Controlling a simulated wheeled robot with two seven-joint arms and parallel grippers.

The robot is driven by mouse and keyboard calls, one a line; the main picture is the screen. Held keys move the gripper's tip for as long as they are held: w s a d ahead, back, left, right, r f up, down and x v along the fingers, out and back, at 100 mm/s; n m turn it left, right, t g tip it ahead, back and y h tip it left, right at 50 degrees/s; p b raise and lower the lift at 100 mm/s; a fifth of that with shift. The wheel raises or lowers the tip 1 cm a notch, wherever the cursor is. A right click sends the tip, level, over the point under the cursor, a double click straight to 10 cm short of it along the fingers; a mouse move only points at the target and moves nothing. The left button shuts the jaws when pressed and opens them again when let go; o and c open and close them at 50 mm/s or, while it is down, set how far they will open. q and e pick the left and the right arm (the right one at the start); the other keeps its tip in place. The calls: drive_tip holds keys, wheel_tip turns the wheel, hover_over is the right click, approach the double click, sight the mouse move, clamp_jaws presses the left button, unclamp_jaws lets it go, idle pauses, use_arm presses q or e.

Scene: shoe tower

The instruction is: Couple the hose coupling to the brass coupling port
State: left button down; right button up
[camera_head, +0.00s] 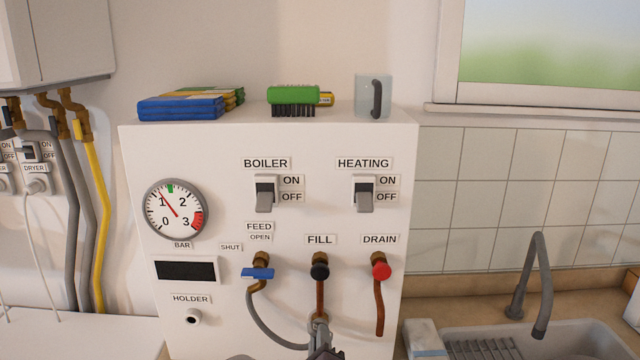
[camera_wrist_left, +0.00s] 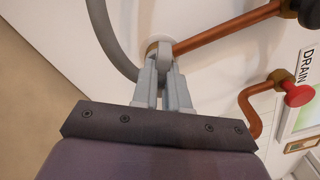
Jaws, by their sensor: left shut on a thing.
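The grey hose (camera_head: 268,330) runs from under the blue-handled FEED valve (camera_head: 258,272) down to the pale hose coupling (camera_head: 318,320) below FILL. My left gripper (camera_head: 320,330) is shut on the hose coupling. In the left wrist view, the fingers (camera_wrist_left: 165,75) close around the coupling, and the hose (camera_wrist_left: 108,35) bends away to the upper left. The copper pipe (camera_head: 320,297) from the FILL valve comes down to the coupling; it also shows in the left wrist view (camera_wrist_left: 225,30). My right gripper is out of view.
The red DRAIN valve (camera_head: 381,270) and its copper pipe hang right of FILL. The black FILL knob (camera_head: 320,271) is above the gripper. An empty HOLDER socket (camera_head: 193,317) is at left. A sink (camera_head: 500,345) stands at lower right.

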use_arm(q)
drive_tip(key=shift+w+r+m+p, duration=0.1)
drive_tip(key=shift+r+m+p, duration=0.15)
drive_tip(key=shift+m+p, duration=0.7)
drive_tip(key=shift+w+r+m+p, duration=0.15)
drive_tip(key=shift+m+p, duration=0.25)
drive_tip(key=shift+m, duration=0.95)
drive_tip(key=shift+s, duration=0.1)
drive_tip(key=c, duration=1.2)
unclamp_jaws()
drive_tip(key=shift+o, duration=0.6)
drive_tip(key=shift+f, duration=0.25)
drive_tip(key=shift+f, duration=0.15)
drive_tip(key=s+p, duration=0.3)
drive_tip(key=s, duration=0.6)
